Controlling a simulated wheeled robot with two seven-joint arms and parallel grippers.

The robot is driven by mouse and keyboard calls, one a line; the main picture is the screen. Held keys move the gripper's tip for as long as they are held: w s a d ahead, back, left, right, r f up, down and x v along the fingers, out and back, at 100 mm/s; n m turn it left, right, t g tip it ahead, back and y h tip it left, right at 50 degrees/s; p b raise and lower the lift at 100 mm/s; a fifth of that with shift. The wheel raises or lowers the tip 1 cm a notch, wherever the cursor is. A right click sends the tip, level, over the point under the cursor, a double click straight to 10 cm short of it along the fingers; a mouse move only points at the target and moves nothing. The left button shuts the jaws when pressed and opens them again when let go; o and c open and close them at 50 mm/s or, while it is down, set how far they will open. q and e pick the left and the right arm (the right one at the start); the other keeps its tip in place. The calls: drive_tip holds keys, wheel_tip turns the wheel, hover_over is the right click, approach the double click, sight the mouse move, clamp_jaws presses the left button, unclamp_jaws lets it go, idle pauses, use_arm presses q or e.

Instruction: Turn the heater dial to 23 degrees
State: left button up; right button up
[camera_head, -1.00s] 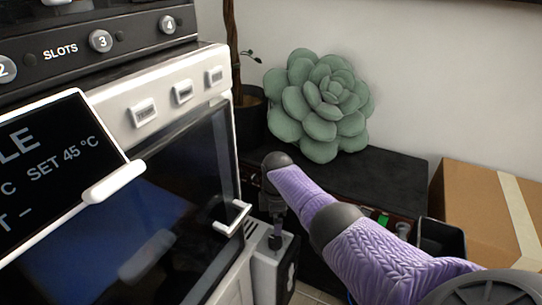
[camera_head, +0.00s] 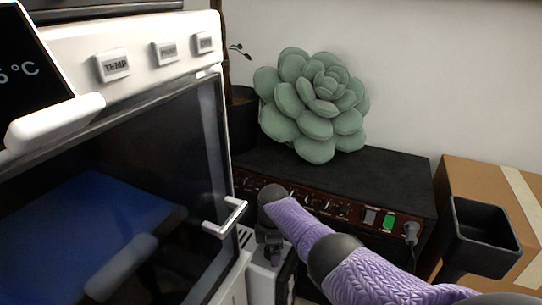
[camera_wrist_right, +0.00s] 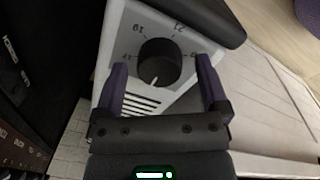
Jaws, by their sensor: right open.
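The heater is a small white box (camera_head: 262,284) low between the oven and the black cabinet in the head view. In the right wrist view, its black round dial (camera_wrist_right: 160,62) sits on a pale face with the numerals 19 and 21; marks at either side are hard to read. A white pointer line on the dial points toward the bottom of the picture. My right gripper (camera_wrist_right: 161,80) is open, its purple fingers on either side of the dial; I cannot tell whether they touch it. In the head view it (camera_head: 270,250) points down over the heater. My left gripper is out of view.
A white oven-like machine (camera_head: 135,35) with a dark glass door and a white handle (camera_head: 225,217) stands close left of my right arm. A black cabinet (camera_head: 390,170) bearing a green succulent (camera_head: 315,105) is behind. A cardboard box (camera_head: 485,185) and black bin (camera_head: 480,245) are right.

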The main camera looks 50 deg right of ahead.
clamp_jaws()
idle(0.4)
